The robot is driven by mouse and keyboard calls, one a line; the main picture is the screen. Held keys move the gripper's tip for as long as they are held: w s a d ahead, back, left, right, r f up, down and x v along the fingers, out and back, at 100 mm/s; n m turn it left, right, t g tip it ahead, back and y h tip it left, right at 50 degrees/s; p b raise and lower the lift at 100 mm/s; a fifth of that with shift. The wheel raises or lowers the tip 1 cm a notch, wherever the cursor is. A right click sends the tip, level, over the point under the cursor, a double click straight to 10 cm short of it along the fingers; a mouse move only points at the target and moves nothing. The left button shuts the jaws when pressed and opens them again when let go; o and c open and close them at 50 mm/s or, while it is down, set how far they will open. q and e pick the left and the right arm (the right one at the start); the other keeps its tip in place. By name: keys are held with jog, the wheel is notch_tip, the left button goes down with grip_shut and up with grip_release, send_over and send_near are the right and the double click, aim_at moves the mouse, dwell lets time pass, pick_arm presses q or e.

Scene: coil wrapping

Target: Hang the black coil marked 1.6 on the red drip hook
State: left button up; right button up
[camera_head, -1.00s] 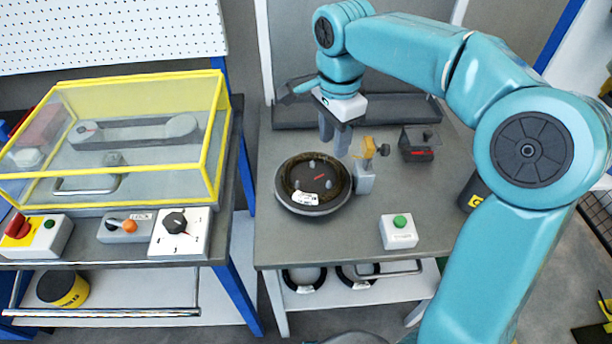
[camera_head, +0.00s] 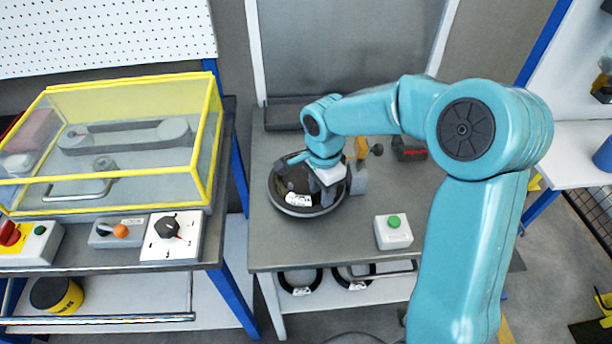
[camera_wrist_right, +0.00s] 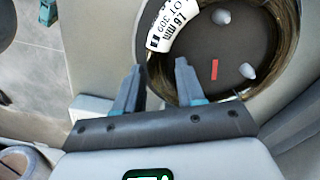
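The coil marked 1.6 mm (camera_head: 298,200) lies in a round dark dish (camera_head: 284,208) on the middle bench. In the right wrist view the coil (camera_wrist_right: 287,22) is dark with brownish wire, and its white label reads 1.6 mm. My right gripper (camera_head: 325,190) is low over the right part of the dish and partly hides the coil. In the right wrist view my right gripper (camera_wrist_right: 158,85) is open, its two fingers apart at the coil's edge near the label. Contact cannot be told. I see no red drip hook. My left gripper is out of view.
A grey block with a yellow clamp (camera_head: 362,150) stands close right of the dish. A green-button box (camera_head: 393,231) is at the bench front. Two dark labelled rings (camera_head: 301,283) are on the shelf below. A yellow-framed guarded machine (camera_head: 120,150) is at left.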

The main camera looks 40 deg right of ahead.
jog(key=shift+f, duration=0.25)
jog(key=shift+s+r, duration=0.1)
jog(key=shift+s, duration=0.05)
grip_shut()
jog(key=shift+w+r, duration=0.2)
jog(key=shift+r, duration=0.45)
notch_tip(320, 180, up, 19)
jog(key=p, duration=0.1)
